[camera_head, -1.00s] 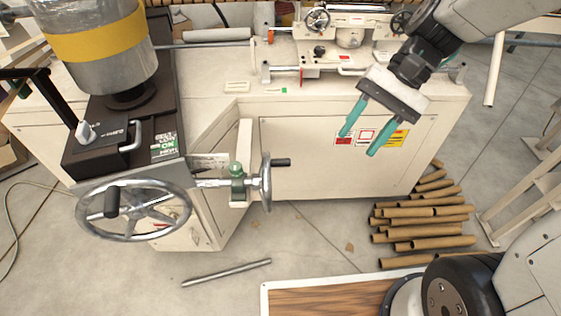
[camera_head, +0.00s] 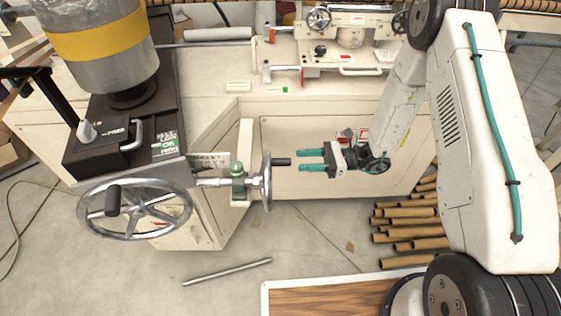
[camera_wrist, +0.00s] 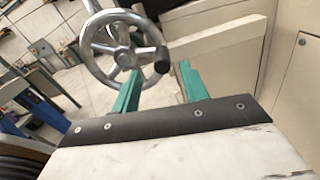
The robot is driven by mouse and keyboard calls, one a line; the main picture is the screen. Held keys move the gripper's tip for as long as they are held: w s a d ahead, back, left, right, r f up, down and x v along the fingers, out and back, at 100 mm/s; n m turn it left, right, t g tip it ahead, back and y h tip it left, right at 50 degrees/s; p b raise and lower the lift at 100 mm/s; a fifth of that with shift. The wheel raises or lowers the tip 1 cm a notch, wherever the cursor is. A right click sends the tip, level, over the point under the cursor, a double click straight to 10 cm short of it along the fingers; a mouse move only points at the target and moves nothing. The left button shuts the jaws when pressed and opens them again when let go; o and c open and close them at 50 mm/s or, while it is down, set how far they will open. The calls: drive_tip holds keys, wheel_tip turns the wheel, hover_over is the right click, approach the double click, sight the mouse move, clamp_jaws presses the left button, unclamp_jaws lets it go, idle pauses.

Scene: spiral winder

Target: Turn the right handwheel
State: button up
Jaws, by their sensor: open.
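The right handwheel (camera_head: 266,183) is a small silver wheel, seen nearly edge-on in the head view, on a shaft with a green fitting (camera_head: 237,180). Its black handle (camera_head: 281,161) sticks out to the right near the top. My gripper (camera_head: 311,160) has two teal fingers, open and empty, pointing left at the handle, with a small gap between. In the wrist view the handwheel (camera_wrist: 100,52) faces me with spokes, and its black handle (camera_wrist: 148,61) lies between and beyond the fingertips of my gripper (camera_wrist: 157,88).
A larger silver handwheel (camera_head: 134,208) stands at the left. The white machine cabinet (camera_head: 290,182) is just behind my gripper. Cardboard tubes (camera_head: 405,225) are piled on the floor at the right. A metal rod (camera_head: 227,271) lies on open floor in front.

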sight(281, 161)
drive_tip(key=a, duration=0.7)
drive_tip(key=shift+w+a+f, duration=0.15)
drive_tip(key=shift+a+f, duration=0.2)
drive_tip(key=shift+a, duration=0.05)
clamp_jaws()
